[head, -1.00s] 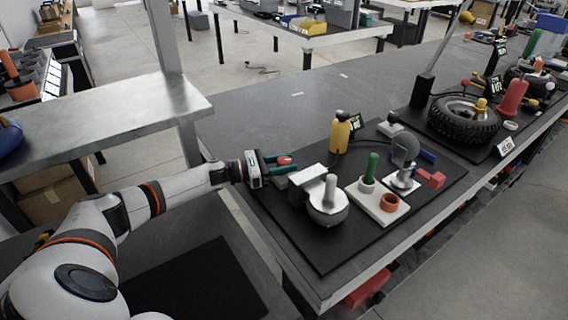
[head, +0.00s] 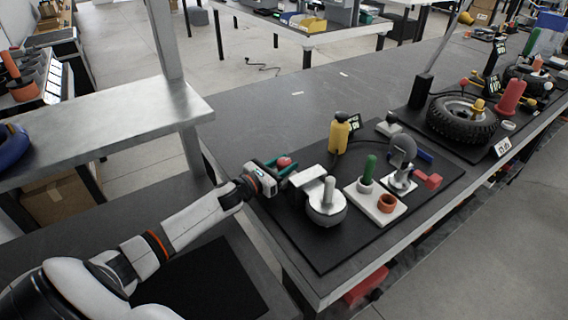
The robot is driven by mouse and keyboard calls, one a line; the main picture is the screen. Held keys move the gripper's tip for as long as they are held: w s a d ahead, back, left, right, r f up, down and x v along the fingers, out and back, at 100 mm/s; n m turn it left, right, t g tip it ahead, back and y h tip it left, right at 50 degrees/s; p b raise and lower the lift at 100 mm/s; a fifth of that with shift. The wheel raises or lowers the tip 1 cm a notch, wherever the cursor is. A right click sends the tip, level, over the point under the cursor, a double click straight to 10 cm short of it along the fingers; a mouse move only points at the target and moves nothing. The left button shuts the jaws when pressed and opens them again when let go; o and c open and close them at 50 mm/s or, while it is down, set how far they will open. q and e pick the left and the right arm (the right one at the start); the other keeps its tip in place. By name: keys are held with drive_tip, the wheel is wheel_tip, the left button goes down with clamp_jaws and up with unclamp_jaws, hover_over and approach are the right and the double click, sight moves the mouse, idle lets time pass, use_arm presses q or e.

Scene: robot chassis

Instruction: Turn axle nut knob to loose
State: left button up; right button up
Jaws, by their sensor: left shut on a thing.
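A small red knob (head: 284,162) shows at the left end of the black mat, behind the white metal block; I take it to be the axle nut knob. My left gripper (head: 282,166) has its green fingers shut around this knob, one on each side. The fingers hide the knob's lower part, and I cannot read any loose or tight mark. The grey-white block with a round body and upright post (head: 327,205) stands just right of the gripper. My right gripper is out of view.
The black mat (head: 330,255) also holds a yellow cylinder (head: 339,137), a white plate with a green peg and orange ring (head: 375,206), a grey disc on a stand (head: 403,150) and a red part (head: 428,180). A tire (head: 462,119) lies farther right.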

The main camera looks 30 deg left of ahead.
use_arm(q)
drive_tip(key=shift+n+y, duration=0.3)
drive_tip(key=shift+y, duration=0.2)
drive_tip(key=o, duration=1)
drive_tip(key=s, duration=0.4)
drive_tip(key=s+a+p, duration=0.1)
drive_tip(key=s, duration=0.3)
drive_tip(key=s+a+p, duration=0.1)
drive_tip(key=s, duration=0.2)
drive_tip(key=shift+s+a, duration=0.2)
drive_tip(key=shift+s, duration=0.2)
drive_tip(key=shift+c, duration=0.2)
